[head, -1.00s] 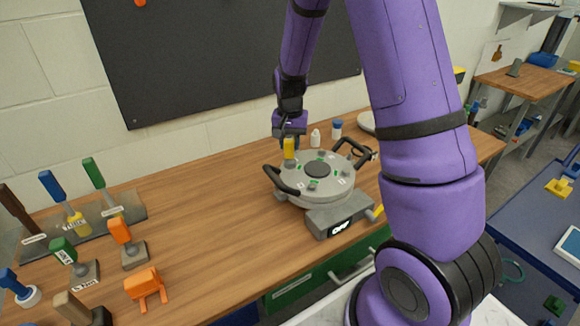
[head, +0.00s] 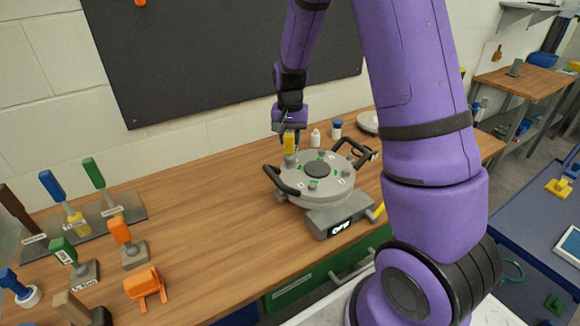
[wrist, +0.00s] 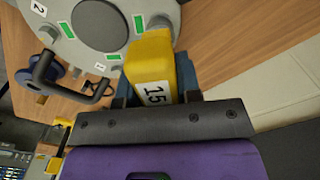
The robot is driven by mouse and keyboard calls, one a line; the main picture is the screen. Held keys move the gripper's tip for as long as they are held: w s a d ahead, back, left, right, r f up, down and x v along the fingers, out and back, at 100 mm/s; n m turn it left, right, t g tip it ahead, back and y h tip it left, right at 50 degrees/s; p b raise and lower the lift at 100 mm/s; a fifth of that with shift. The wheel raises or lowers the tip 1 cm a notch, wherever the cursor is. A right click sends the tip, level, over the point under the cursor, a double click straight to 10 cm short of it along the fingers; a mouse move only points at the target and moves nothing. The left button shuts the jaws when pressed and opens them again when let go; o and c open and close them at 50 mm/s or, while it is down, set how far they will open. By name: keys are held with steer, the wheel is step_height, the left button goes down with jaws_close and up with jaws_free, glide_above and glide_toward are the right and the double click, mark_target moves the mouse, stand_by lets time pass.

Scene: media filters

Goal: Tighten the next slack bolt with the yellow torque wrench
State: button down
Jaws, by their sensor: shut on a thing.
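The yellow torque wrench (head: 289,143) is in my gripper (head: 289,133), over the far-left part of the round grey filter housing (head: 328,182). The display (head: 341,228) on the housing base reads OFF.
Black handles (head: 281,180) stick out from the housing. Small bottles (head: 315,138) stand behind it. Several coloured tools stand in a rack (head: 130,204) and holders at the left. The wooden bench (head: 220,235) is clear between.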

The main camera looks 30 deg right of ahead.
steer(key=shift+r, duration=0.75)
steer(key=shift+r, duration=1.9)
steer(key=n, duration=0.4)
steer(key=shift+n, duration=0.4)
